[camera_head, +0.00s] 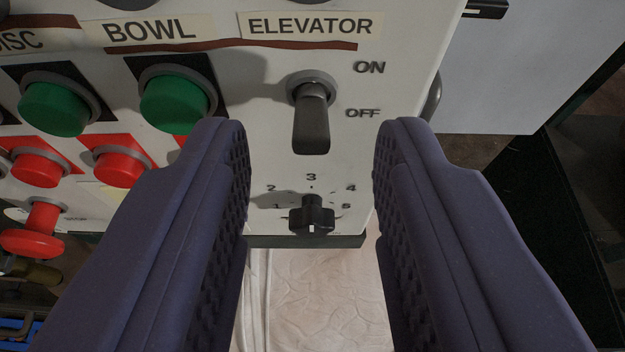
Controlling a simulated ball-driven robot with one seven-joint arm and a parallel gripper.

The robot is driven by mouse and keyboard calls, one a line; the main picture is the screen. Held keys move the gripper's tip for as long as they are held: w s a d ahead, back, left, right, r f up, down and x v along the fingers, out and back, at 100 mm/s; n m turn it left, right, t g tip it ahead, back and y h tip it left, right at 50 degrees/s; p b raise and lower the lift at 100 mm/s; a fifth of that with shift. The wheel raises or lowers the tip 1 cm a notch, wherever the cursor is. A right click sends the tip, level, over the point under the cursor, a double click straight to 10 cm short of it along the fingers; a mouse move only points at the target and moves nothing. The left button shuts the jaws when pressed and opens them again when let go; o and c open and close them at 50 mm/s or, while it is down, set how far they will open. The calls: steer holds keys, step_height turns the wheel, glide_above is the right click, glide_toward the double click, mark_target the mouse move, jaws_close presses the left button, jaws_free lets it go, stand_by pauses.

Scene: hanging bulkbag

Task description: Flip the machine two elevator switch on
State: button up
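The elevator switch (311,115) is a dark grey toggle on a white control panel, under a label (310,25) reading "ELEVATOR". "ON" is printed at its upper right and "OFF" lower right. The lever points down, towards the OFF side. My gripper (312,145) is open, with one dark purple finger to the left and one to the right of the switch in the picture. Nothing is held between the fingers. I cannot tell how far the fingertips are from the panel. No machine number shows in view.
A black rotary knob (312,215) with a numbered dial sits below the switch. Green buttons (176,100), red buttons (121,166) and a red mushroom button (34,232) are on the left.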

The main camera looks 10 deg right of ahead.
steer(key=v, duration=0.5)
steer(key=shift+s+r+p, duration=0.1)
steer(key=shift+s+p, duration=0.05)
steer(key=shift+p, duration=0.2)
steer(key=w+a+r+t+h+b, duration=0.15)
steer(key=a+r+b, duration=0.7)
steer(key=b, duration=0.85)
steer(key=s+a+r+n+y+b, duration=0.2)
steer(key=s+a+r+y+b, duration=0.2)
steer(key=s+a+b, duration=0.4)
steer(key=s+a+r, duration=0.1)
steer(key=a, duration=0.2)
steer(key=shift+a+r, duration=0.2)
steer(key=shift+a, duration=0.05)
steer(key=shift+t, duration=0.25)
